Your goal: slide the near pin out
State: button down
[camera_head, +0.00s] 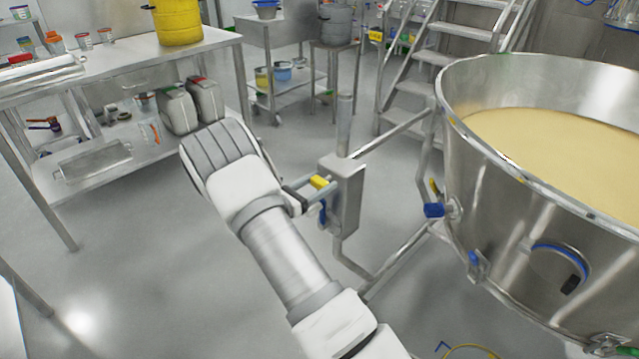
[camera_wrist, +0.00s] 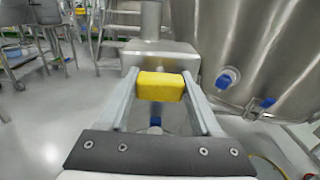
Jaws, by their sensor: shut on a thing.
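A yellow block-shaped grip (camera_head: 319,182), which looks like the near pin's handle, sits at a grey steel box (camera_head: 346,196) on the post of the tubular frame. In the wrist view the yellow grip (camera_wrist: 160,87) lies crosswise between the two fingers of my gripper (camera_wrist: 161,80), which is shut on it. My gripper (camera_head: 308,189) reaches the box from the left in the head view. The pin's shaft is hidden. A blue part (camera_head: 323,212) hangs just below the yellow grip, and a blue bit (camera_wrist: 155,122) shows below it in the wrist view.
A large steel bowl (camera_head: 500,180) of pale yellow powder stands at the right, with blue fittings (camera_head: 433,210) on its side. Steel stairs (camera_head: 425,75) rise behind. A steel table (camera_head: 110,60) with containers stands at the left.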

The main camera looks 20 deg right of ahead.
jog(key=v, duration=0.2)
jog(key=shift+a+p, duration=0.25)
jog(key=shift+p, duration=0.1)
jog(key=shift+s+a+f, duration=0.1)
jog(key=shift+c, duration=0.4)
grip_release()
jog(key=p+v, duration=0.2)
jog(key=v, duration=1.5)
jog(key=shift+a, duration=0.3)
jog(key=shift+s+r, duration=0.1)
jog(key=shift+r, duration=0.15)
